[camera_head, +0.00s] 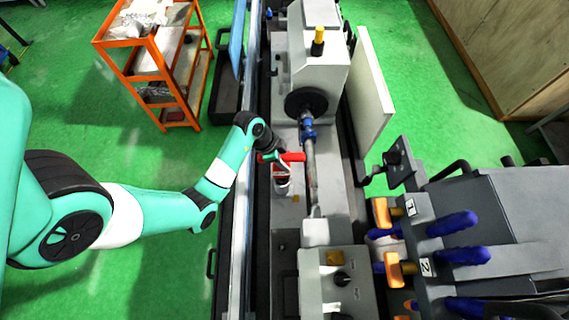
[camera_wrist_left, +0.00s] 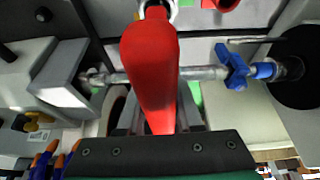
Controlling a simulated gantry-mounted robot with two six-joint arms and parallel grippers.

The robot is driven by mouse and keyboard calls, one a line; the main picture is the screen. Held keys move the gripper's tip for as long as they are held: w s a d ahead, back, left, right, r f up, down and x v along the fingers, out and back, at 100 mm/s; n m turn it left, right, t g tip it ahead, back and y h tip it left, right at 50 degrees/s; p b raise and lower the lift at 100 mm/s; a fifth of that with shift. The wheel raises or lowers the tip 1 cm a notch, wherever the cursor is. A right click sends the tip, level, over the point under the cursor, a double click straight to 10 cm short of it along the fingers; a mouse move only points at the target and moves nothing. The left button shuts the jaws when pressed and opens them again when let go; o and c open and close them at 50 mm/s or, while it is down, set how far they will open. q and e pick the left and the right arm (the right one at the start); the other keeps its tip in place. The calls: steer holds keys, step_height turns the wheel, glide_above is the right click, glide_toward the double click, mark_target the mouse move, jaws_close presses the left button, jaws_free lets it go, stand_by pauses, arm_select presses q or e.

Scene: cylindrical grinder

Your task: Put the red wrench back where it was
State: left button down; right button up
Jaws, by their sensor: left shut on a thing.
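My left gripper (camera_head: 278,157) is shut on the red wrench (camera_head: 294,156) and holds it over the grinder bed. In the head view the wrench's red handle lies roughly crosswise, pointing right. In the left wrist view the red wrench (camera_wrist_left: 150,65) fills the middle, between my grey fingers (camera_wrist_left: 160,118). A metal ring shows at its top edge; the rest of the wrench is out of frame. My right gripper is not in view.
The workpiece shaft (camera_head: 311,170) with a blue clamp (camera_head: 308,130) runs close beside the gripper. A red-and-white object (camera_head: 281,177) sits below the wrench. An orange cart (camera_head: 172,116) stands back left.

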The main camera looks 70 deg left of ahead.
mark_target(282, 172)
arm_select(q)
steer(key=shift+f, duration=1.85)
steer(key=c, duration=0.6)
jaws_free()
steer(key=shift+o, duration=0.2)
